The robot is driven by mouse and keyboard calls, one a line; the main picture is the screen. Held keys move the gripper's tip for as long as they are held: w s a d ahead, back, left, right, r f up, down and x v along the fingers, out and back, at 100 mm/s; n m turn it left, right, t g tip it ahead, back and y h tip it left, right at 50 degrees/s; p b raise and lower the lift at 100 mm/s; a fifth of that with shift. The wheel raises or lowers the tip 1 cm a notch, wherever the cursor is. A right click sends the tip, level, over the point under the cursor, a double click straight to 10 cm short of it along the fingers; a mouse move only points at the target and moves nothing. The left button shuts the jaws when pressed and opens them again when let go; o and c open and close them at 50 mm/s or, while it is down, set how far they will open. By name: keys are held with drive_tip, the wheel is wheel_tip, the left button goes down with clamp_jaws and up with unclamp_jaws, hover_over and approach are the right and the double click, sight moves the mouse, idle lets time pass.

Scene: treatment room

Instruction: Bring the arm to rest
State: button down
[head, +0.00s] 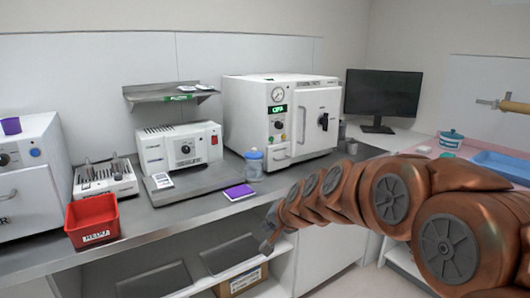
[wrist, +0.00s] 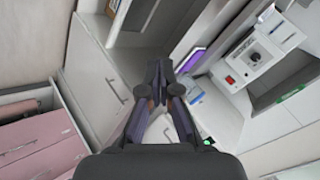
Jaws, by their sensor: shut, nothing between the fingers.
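My copper-coloured arm (head: 345,190) reaches in from the right in the head view and stretches out in front of the counter. Its end, my gripper (head: 267,243), points down by the counter's front edge, above the open lower shelf. In the wrist view my gripper (wrist: 158,72) has its dark fingers together at the tips, with nothing between them.
The counter (head: 190,208) holds a red bin (head: 92,222), a purple book (head: 239,192), a lidded jar (head: 254,166) and a white autoclave (head: 281,115). A monitor (head: 382,97) and blue tray (head: 502,165) are at right. Pink drawers (wrist: 45,145) show in the wrist view.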

drive_tip(key=s+d+r+n+g+h+p, duration=0.1)
drive_tip(key=s+d+g+p, duration=0.2)
drive_tip(key=s, duration=1.1)
drive_tip(key=s+d+n+g+h+p, duration=0.2)
drive_tip(key=s+d, duration=0.6)
drive_tip(key=s, duration=0.6)
drive_tip(key=s+d+r+n+g+h+p, duration=0.1)
drive_tip(key=s+d+g+p, duration=0.3)
drive_tip(key=s, duration=1)
drive_tip(key=shift+d+r+n+g+h+p, duration=0.3)
drive_tip(key=shift+d+r+n+h+p, duration=0.15)
drive_tip(key=shift+d, duration=0.6)
drive_tip(key=shift+f, duration=0.1)
